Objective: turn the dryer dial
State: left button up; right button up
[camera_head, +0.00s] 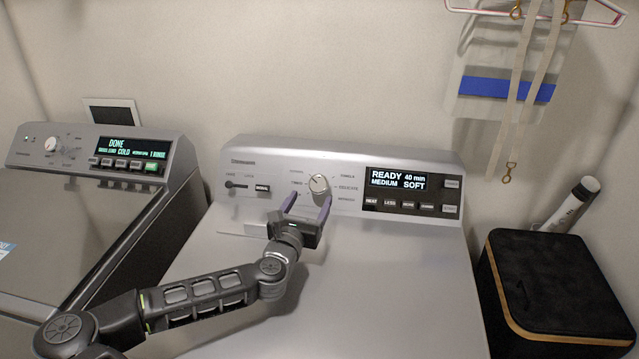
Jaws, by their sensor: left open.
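The dryer dial (319,184) is a round, pale knob on the silver control panel of the dryer (345,270), the machine in the middle. The dryer's display (398,179) reads READY, 40 min, MEDIUM, SOFT. My left gripper (308,201) is open, with its two purple fingers pointing up at the panel just below the dial. The right fingertip is close to the dial's lower edge; I cannot tell whether it touches. Nothing is between the fingers. My right gripper is not in view.
The washer (75,220) with its own dial (51,145) and a display reading DONE stands at left. A black box (555,285) with a wooden trim is at right, with a white cylinder (572,205) behind it. Straps (525,85) hang from a hanger above.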

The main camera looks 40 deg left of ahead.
aim_at(316, 189)
pick_arm(q)
jog(key=shift+p+x, duration=0.75)
jog(key=shift+x, duration=3.25)
jog(key=c, duration=1.4)
